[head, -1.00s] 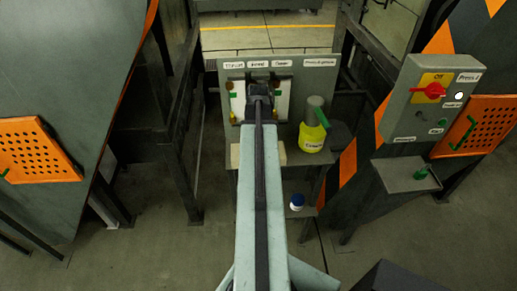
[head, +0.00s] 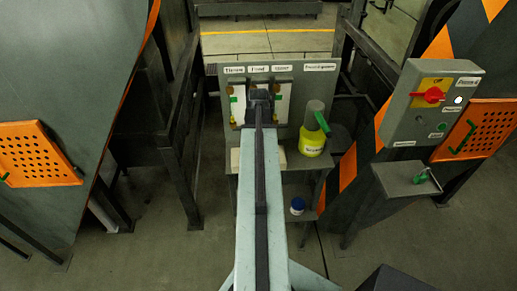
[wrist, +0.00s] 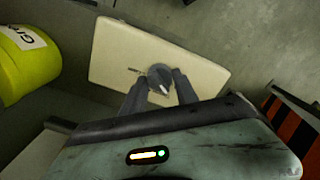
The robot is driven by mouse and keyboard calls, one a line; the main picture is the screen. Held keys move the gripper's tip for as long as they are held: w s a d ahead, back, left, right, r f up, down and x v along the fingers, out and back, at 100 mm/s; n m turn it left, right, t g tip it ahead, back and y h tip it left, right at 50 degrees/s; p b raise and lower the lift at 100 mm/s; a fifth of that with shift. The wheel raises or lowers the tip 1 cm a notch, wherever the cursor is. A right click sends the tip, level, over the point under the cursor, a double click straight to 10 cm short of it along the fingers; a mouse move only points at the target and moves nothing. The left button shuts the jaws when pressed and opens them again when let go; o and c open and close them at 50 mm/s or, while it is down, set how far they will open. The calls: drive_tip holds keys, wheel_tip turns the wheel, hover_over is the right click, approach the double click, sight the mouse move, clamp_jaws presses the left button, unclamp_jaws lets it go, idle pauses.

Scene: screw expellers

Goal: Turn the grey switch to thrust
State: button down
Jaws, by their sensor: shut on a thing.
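The grey switch (wrist: 159,73) is a round dark grey knob with a light pointer mark, on a cream plate (wrist: 115,50) in the wrist view. My gripper (wrist: 161,80) has one finger on each side of the knob and is shut on it. I cannot tell which label the pointer faces. In the head view my gripper (head: 260,97) is at the far end of my arm, in front of a grey panel (head: 300,88) with small labels along its top. My arm hides the switch there.
A yellow grease jug (head: 312,145) stands right of my arm; it also shows in the wrist view (wrist: 27,57). A blue-capped bottle (head: 297,206) is on a lower shelf. A control box with a red knob (head: 433,95) is at the right. Orange perforated guards (head: 38,155) flank both sides.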

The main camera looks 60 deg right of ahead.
drive_tip(key=m, duration=0.6)
drive_tip(key=shift+s+a, duration=0.1)
drive_tip(key=shift+m, duration=0.3)
idle(0.3)
drive_tip(key=c, duration=0.9)
unclamp_jaws()
drive_tip(key=shift+c, duration=0.2)
wheel_tip(320, 180, up, 8)
drive_tip(key=p, duration=0.8)
drive_tip(key=shift+f, duration=0.15)
